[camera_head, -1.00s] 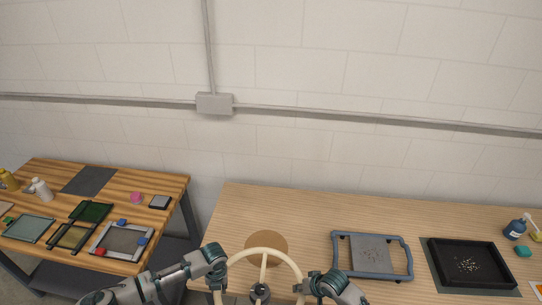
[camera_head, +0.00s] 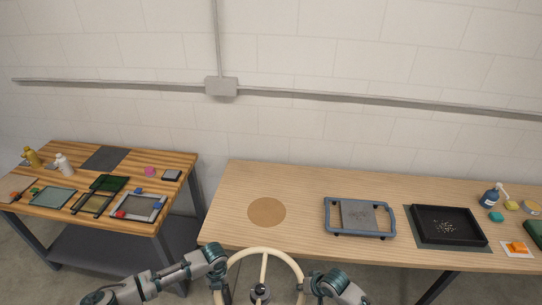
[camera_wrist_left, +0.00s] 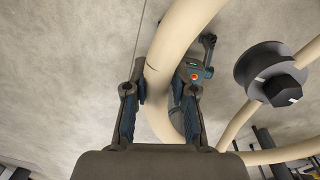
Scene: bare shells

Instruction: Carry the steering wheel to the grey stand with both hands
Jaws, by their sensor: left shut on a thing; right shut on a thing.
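The cream steering wheel (camera_head: 264,250) with a dark hub (camera_head: 260,292) is at the bottom middle of the head view, its lower part cut off. My left gripper (camera_head: 223,292) is shut on its left rim. In the left wrist view the rim (camera_wrist_left: 165,75) passes between the two fingers of my left gripper (camera_wrist_left: 160,105). My right gripper (camera_head: 304,287) is shut on the right rim; its fingers are small and partly hidden. The wheel is held in front of the long table's near edge. I cannot pick out a grey stand for certain.
The long wooden table (camera_head: 300,190) carries a brown disc (camera_head: 267,212), a blue-grey frame (camera_head: 360,217) and a black tray (camera_head: 449,228). A smaller bench (camera_head: 150,240) with several frames and bottles stands at the left. Bare floor shows between them.

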